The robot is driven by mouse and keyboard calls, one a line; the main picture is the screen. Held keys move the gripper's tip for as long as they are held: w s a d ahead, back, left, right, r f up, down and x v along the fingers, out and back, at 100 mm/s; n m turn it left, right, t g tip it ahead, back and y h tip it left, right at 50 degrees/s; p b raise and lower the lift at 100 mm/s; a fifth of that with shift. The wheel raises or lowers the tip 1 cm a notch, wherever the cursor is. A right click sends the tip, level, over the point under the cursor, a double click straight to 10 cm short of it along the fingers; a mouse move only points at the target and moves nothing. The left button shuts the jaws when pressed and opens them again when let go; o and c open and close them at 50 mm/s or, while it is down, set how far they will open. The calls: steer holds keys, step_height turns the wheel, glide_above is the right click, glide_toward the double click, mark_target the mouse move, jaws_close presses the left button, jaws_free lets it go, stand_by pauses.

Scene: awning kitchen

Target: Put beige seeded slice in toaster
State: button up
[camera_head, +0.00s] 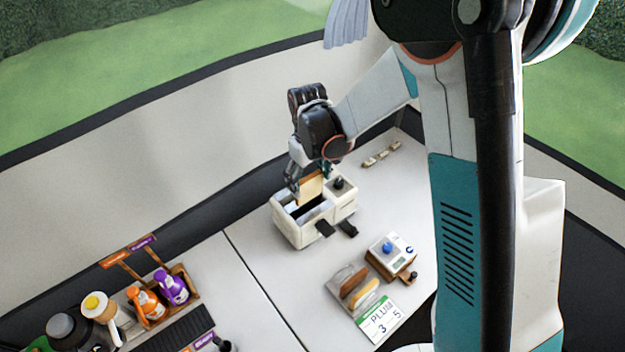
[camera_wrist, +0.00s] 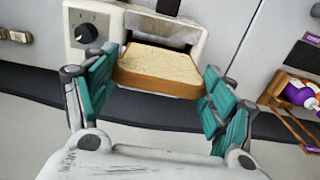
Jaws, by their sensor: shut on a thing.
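The beige seeded slice (camera_head: 311,188) is upright, with its lower edge at the slot of the white toaster (camera_head: 290,230). In the wrist view the slice (camera_wrist: 158,66) lies between the teal fingers, in front of the toaster (camera_wrist: 108,20) and its dark slot. My gripper (camera_head: 307,178) is above the toaster, shut on the slice; its fingers also show in the wrist view (camera_wrist: 158,80). I cannot tell how far the slice's lower edge is inside the slot. The toaster has a dark knob (camera_wrist: 86,33) and dark levers on its front (camera_head: 325,229).
Sauce bottles (camera_head: 172,287) in a wooden caddy are at left. Small beige pieces (camera_head: 381,153) lie behind. A dark wall edge runs behind the counter.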

mark_target(309, 196)
steer(key=shift+w, duration=0.15)
steer(key=shift+f+b, duration=0.9)
steer(key=shift+f, duration=0.9)
steer(key=shift+f+b, duration=2.15)
steer(key=shift+f, duration=0.4)
steer(key=o, duration=0.9)
steer(key=shift+r, duration=0.15)
steer(key=shift+r+p, duration=1.85)
steer(key=shift+r, duration=1.55)
